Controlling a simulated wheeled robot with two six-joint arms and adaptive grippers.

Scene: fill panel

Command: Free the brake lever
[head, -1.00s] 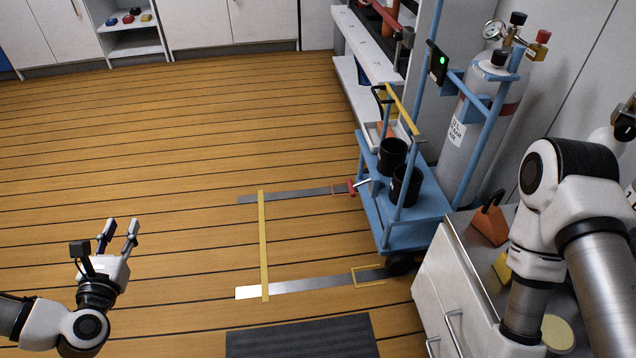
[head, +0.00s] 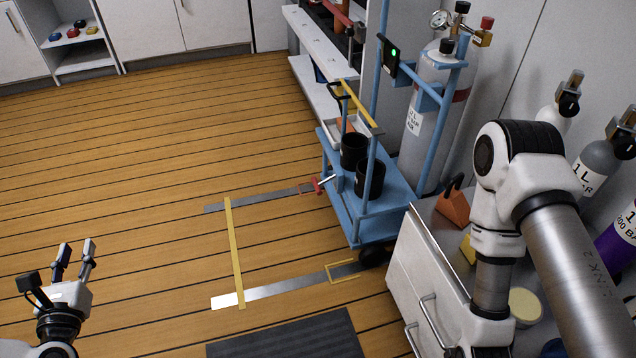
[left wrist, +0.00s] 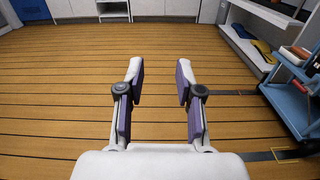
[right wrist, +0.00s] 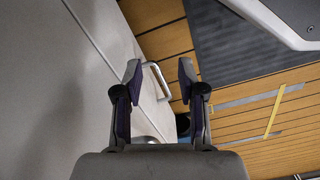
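The brake lever (head: 318,185), red with a pale rod, sits low at the left side of the blue cart (head: 392,196), close to the floor. What holds it is too small to tell. The cart carries black buckets and a gas cylinder; it also shows at the right edge of the left wrist view (left wrist: 290,108). My left gripper (head: 76,246) is open and empty over the floor, far left of the lever; its spread fingers show in the left wrist view (left wrist: 158,76). My right gripper (right wrist: 160,72) is open and empty beside the cabinet front, hidden in the head view.
A drawer cabinet (head: 402,275) with handles stands in front of the cart at right. Metal floor strips (head: 290,287), a yellow bar (head: 234,250) and a dark mat (head: 290,338) lie on the floor. White shelving (head: 303,60) stands behind the cart. The wooden floor at left is clear.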

